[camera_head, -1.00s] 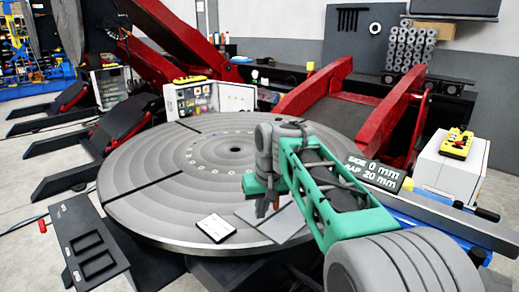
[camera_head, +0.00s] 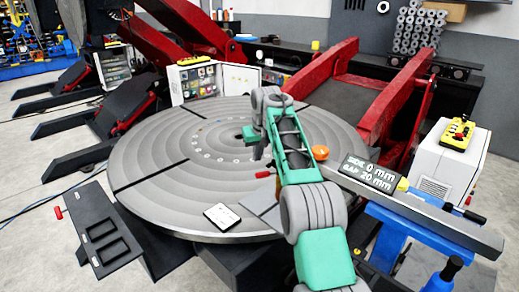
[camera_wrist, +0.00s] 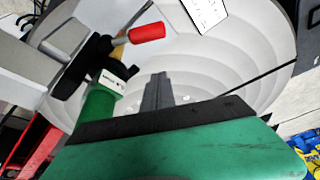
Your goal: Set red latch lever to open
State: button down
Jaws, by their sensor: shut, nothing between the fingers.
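The red latch lever's handle (camera_wrist: 147,32) shows at the upper middle of the wrist view, on a dark arm beside a small white label (camera_wrist: 112,84). The label's text is too small to read. In the head view a small red tip (camera_head: 263,174) shows just left of my arm, probably the same handle. My gripper (camera_wrist: 158,90) is shut and empty in the wrist view, pointing over the round grey table. It is apart from the red handle, which lies above it in that picture. In the head view my gripper (camera_head: 256,153) is low over the table, partly hidden by my arm.
The grooved round table (camera_head: 160,150) holds a white card (camera_head: 222,216). A rail with a display (camera_head: 372,172) and an orange knob (camera_head: 320,152) lie right of my arm. A black panel (camera_head: 100,235) stands at left. Red beams (camera_head: 400,95) rise behind. The table's left half is mostly clear.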

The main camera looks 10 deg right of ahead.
aim_at(262, 173)
jog(key=s, duration=0.1)
jog(key=s+f, duration=0.1)
jog(key=s+f+b, duration=0.1)
jog(key=shift+s+d+f, duration=0.15)
jog(key=shift+s+d, duration=0.05)
jog(key=shift+d, duration=0.05)
jog(key=shift+s+b, duration=0.4)
jog(key=shift+s, duration=0.15)
dwell(0.6)
jog(key=shift+s+b, duration=0.45)
jog(key=shift+s, duration=0.4)
jog(key=shift+s+d, duration=0.35)
jog(key=shift+s, duration=0.25)
jog(key=shift+s+f, duration=0.1)
jog(key=shift+f, duration=0.05)
